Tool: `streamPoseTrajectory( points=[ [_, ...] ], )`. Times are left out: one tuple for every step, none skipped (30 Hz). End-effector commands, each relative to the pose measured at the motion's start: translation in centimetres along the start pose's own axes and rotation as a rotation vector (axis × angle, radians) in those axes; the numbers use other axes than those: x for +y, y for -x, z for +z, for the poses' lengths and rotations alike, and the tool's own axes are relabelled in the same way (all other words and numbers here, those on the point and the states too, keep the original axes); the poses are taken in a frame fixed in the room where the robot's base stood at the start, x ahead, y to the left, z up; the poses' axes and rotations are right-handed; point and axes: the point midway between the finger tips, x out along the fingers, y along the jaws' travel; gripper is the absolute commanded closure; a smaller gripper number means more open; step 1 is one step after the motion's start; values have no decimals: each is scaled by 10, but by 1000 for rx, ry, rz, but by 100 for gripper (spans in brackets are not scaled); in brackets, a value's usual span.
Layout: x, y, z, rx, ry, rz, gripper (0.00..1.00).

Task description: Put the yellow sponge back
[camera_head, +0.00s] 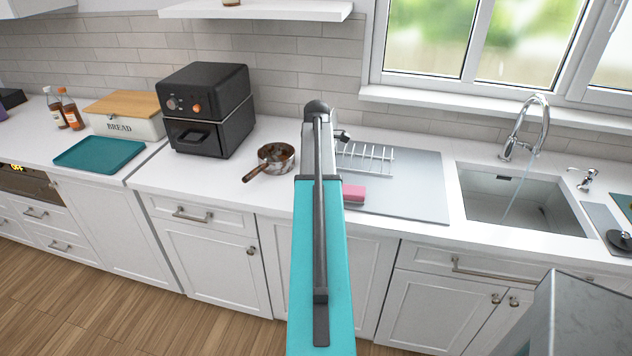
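No yellow sponge shows. A pink, sponge-like block (354,194) lies at the front left of the grey draining board (422,190), just right of my arm. My teal arm stretches up the middle of the view and covers part of the counter and the board's left side. My gripper's fingers cannot be made out; they are out of sight behind or beyond the arm.
A white dish rack (366,158) stands on the board, left of the sink (520,205), where water runs from the tap (536,115). A pan (274,160), black oven (208,108), bread box (125,126) and teal tray (99,154) stand left.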

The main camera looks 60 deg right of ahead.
Motion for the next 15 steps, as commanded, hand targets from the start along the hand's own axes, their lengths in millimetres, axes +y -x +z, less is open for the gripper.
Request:
streamPoseTrajectory(
  points=[
    [0,0,0,0,0,0,48],
    [0,0,0,0,0,0,48],
    [0,0,0,0,0,0,48],
    [0,0,0,0,0,0,48],
    [0,0,0,0,0,0,48],
    [0,0,0,0,0,0,48],
    [0,0,0,0,-1,0,48],
    [0,-1,0,0,-1,0,48],
    [0,-2,0,0,-1,0,48],
    [0,-3,0,0,-1,0,48],
    [0,-3,0,0,-1,0,48],
    [0,-3,0,0,-1,0,24],
    [0,-3,0,0,-1,0,19],
    [0,-3,0,0,-1,0,14],
    [0,-3,0,0,-1,0,12]
  ],
)
